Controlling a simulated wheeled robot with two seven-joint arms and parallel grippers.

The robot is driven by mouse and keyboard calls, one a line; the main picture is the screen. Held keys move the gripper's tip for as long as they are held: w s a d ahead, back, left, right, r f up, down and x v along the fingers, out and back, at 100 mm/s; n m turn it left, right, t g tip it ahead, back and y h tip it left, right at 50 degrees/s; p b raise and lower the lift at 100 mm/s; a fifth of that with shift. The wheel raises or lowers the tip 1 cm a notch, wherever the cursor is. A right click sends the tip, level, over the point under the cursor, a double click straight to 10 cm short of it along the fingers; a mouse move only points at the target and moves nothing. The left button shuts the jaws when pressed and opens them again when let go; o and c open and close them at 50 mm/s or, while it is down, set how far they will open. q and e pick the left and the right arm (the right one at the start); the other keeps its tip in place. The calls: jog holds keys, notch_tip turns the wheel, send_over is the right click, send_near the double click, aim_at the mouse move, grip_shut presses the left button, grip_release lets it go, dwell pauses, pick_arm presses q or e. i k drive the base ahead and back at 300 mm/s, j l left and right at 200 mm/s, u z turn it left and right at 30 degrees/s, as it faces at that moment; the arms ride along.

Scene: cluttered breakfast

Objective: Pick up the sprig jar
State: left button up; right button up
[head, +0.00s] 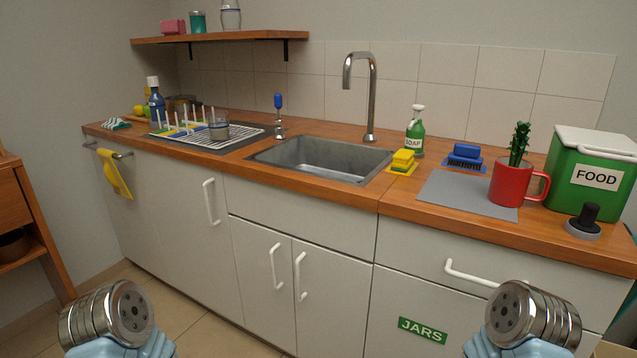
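No jar with a clear sprig mark shows in the head view. A red mug (509,184) with a handle on its right stands on the grey mat at the right of the counter, and a green sprig-like plant (519,144) sticks up out of it. A clear glass jar (230,17) stands on the wall shelf, cut by the top edge; its contents cannot be made out. Metal ends of my two arms show at the bottom left and bottom right, well short of the counter. No gripper fingers are visible on either arm.
The grey mat (455,190) has free room left of the mug. A green FOOD bin (590,200) and a black-knobbed stopper (584,224) stand close to its right. A soap bottle (415,136), sponge (403,159), brush (466,152) and sink (320,157) lie left. A drawer (423,331) reads JARS.

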aim_at(218, 125)
jog(key=z, duration=0.4)
jog(key=j+z, duration=0.4)
jog(key=j, duration=0.25)
jog(key=j+z, duration=0.4)
jog(key=j, duration=0.3)
